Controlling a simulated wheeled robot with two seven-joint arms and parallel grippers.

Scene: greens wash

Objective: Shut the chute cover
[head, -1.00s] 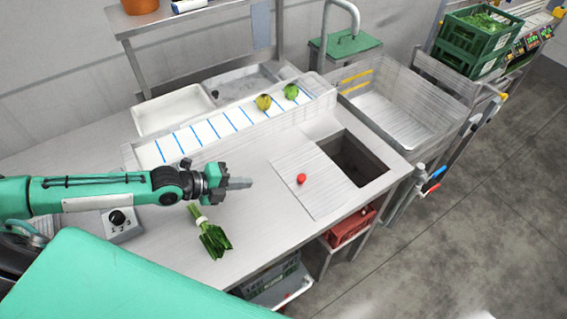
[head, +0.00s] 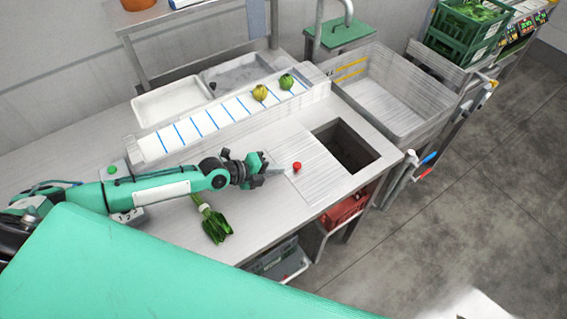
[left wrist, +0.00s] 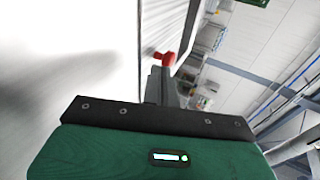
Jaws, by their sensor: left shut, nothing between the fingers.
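The chute cover (head: 318,184) is a pale ribbed plate with a small red knob (head: 297,166). It lies flat on the steel counter, to the left of the dark chute opening (head: 348,148), much of which is uncovered. My left gripper (head: 277,171) is shut and empty. In the left wrist view the red knob (left wrist: 168,60) shows just beyond the shut fingers (left wrist: 158,85). My right gripper is not in view.
A bunch of greens (head: 214,223) lies on the counter below my left arm. A blue-striped strip (head: 205,122) with two round vegetables (head: 260,93) runs behind. A red crate (head: 343,210) sits below the counter.

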